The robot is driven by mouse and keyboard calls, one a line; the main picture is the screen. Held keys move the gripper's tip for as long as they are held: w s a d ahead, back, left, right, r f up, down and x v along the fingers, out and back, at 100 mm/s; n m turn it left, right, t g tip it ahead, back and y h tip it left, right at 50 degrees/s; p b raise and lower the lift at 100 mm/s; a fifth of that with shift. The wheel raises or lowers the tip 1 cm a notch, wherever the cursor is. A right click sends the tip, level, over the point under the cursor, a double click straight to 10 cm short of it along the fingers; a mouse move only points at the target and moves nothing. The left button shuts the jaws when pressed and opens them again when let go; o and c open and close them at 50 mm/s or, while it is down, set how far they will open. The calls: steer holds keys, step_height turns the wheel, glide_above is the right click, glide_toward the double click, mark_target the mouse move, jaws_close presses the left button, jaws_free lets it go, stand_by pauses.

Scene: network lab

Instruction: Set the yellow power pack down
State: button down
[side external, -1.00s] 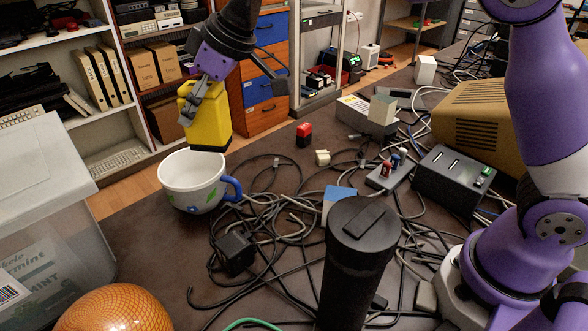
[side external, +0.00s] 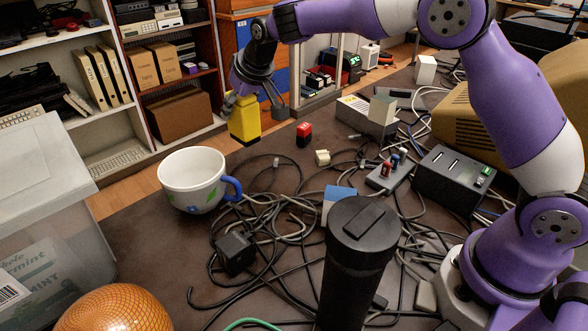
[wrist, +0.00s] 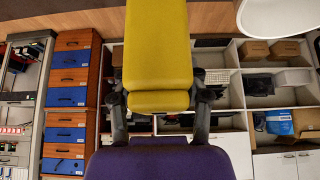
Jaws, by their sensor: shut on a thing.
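The yellow power pack (side external: 244,120) hangs upright in my gripper (side external: 256,100) in the side external view. It is in the air, behind and to the right of the white mug, with a gap seen between it and the mug. In the wrist view the yellow power pack (wrist: 158,50) fills the upper middle, with the fingers of my gripper (wrist: 160,101) closed on its two sides. The contact with the far finger is partly hidden in the side external view.
The white mug (side external: 188,172) with a blue handle stands on the dark table. Tangled black cables (side external: 275,222) cover the middle.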

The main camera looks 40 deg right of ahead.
mark_target(243, 138)
step_height(243, 138, down, 8)
steer(key=shift+r, duration=0.2)
steer(key=shift+c, duration=1.5)
jaws_free()
steer(key=shift+f, duration=0.15)
